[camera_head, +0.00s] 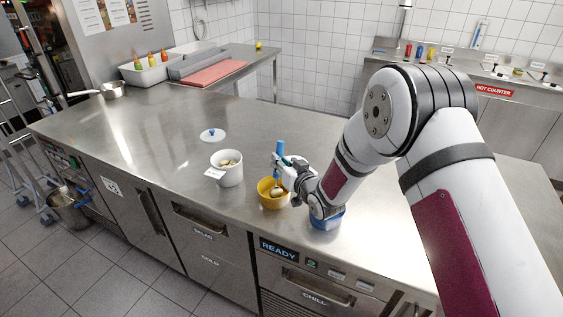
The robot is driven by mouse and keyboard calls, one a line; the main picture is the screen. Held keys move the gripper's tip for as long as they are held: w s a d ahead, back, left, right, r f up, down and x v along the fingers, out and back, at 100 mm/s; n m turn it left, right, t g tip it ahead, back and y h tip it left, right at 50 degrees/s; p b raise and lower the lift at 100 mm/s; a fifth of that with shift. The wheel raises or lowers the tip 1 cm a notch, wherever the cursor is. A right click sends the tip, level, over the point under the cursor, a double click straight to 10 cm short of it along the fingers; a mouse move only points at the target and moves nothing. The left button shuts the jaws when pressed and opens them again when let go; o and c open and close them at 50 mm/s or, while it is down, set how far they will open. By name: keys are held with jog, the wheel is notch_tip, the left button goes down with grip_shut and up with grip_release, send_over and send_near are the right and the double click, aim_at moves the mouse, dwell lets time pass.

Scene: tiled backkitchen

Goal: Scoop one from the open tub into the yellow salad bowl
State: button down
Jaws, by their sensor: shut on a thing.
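The yellow salad bowl (266,200) stands on the steel counter near its front edge. My gripper (281,166) is just above and behind it, shut on a scoop with a blue handle (280,147) that points up. The scoop's head is low, at or inside the yellow bowl; I cannot tell whether it touches the bowl or carries anything. The open white tub (231,176) stands to the left of the bowl with pale yellowish pieces inside and a white tag on its front. Its likely lid, a white disc with a blue knob (212,135), lies behind it.
A blue container (327,222) stands right of the yellow bowl, partly hidden under my wrist. A pan (112,90), a bin with squeeze bottles (150,72) and a red board (213,73) are at the back left. The counter's left part is clear.

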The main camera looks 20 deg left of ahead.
jog(key=shift+f, duration=0.8)
dwell(1.0)
jog(key=shift+r, duration=0.1)
notch_tip(320, 180, up, 12)
jog(key=p, duration=0.1)
jog(key=shift+f+p, duration=0.2)
jog(key=shift+p, duration=0.2)
dwell(0.5)
dwell(0.3)
